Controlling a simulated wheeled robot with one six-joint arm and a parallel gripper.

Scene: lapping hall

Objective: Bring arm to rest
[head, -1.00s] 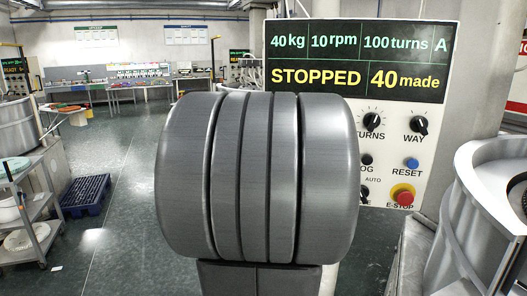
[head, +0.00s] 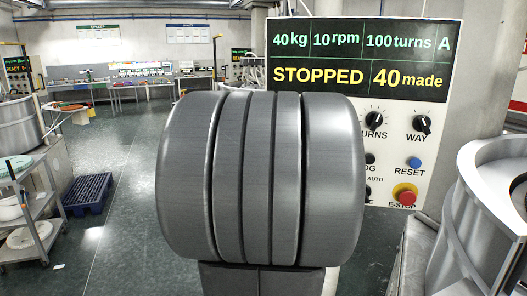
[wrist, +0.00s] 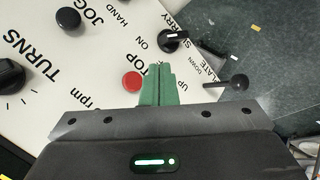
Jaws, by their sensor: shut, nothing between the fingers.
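My gripper (wrist: 158,86) shows in the wrist view, with its green fingers shut together and nothing between them. It is in front of the white control panel (wrist: 105,40), its fingertips beside a red button (wrist: 132,80). A black switch knob (wrist: 172,40) and a lever with a black ball end (wrist: 238,82) are near the fingers. I cannot tell the gap to the panel. In the head view my arm's grey rounded link fills the middle and hides part of the panel (head: 392,180); the gripper is not visible there.
The panel display (head: 362,58) reads STOPPED and 40 made. A red emergency stop (head: 405,194) and blue reset button (head: 414,162) are on the panel. A round metal machine (head: 480,220) stands right.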

